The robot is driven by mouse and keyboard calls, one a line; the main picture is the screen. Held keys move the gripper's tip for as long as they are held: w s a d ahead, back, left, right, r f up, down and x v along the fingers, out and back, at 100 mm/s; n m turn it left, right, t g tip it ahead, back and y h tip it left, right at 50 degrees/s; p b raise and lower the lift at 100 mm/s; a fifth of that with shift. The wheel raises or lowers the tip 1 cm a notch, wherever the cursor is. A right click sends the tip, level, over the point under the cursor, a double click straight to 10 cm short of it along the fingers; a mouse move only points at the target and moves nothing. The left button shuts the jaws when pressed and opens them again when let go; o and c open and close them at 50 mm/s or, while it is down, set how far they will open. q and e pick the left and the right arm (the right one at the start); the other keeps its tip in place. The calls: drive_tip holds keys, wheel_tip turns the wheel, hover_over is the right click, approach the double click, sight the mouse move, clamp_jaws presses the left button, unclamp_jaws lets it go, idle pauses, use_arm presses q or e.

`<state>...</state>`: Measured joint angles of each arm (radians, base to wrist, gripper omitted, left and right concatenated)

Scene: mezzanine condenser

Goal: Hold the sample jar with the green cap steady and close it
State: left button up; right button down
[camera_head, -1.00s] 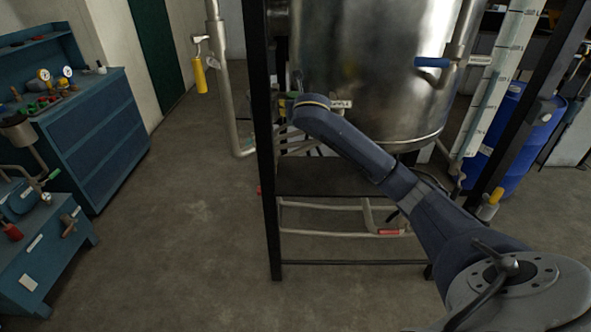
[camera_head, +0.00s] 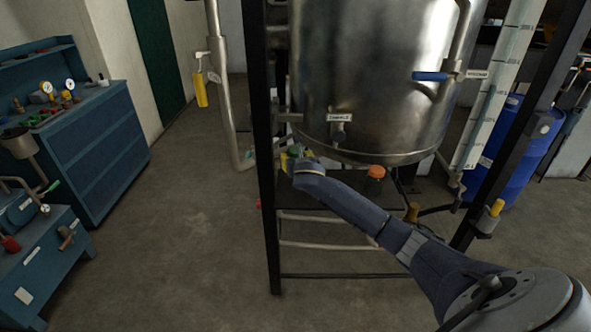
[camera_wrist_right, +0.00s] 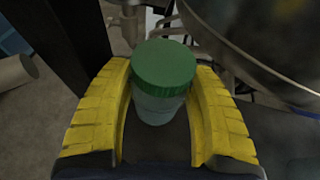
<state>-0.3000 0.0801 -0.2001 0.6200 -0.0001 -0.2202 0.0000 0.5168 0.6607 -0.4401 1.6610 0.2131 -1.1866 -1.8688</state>
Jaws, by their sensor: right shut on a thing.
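The sample jar (camera_wrist_right: 158,108) is a clear, pale container with a ribbed green cap (camera_wrist_right: 165,66) on its top. It stands between the yellow fingers of my right gripper (camera_wrist_right: 162,80), which is shut on its body below the cap. In the head view the right gripper (camera_head: 289,160) is small, below the steel tank, and a bit of the green cap (camera_head: 294,152) shows there. How tightly the cap sits cannot be told. My left gripper is not in view.
The steel tank (camera_head: 375,75) hangs above the gripper, with a labelled sample valve (camera_head: 339,134) on its lower front. A black frame post (camera_head: 263,150) stands close on the left. An orange knob (camera_head: 376,171) is to the right. Open floor (camera_head: 180,235) lies left of the frame.

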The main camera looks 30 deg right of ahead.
idle(0.3)
drive_tip(key=shift+f, duration=2.15)
drive_tip(key=shift+c, duration=2.1)
unclamp_jaws()
drive_tip(key=shift+f, duration=0.15)
drive_tip(key=v, duration=1.2)
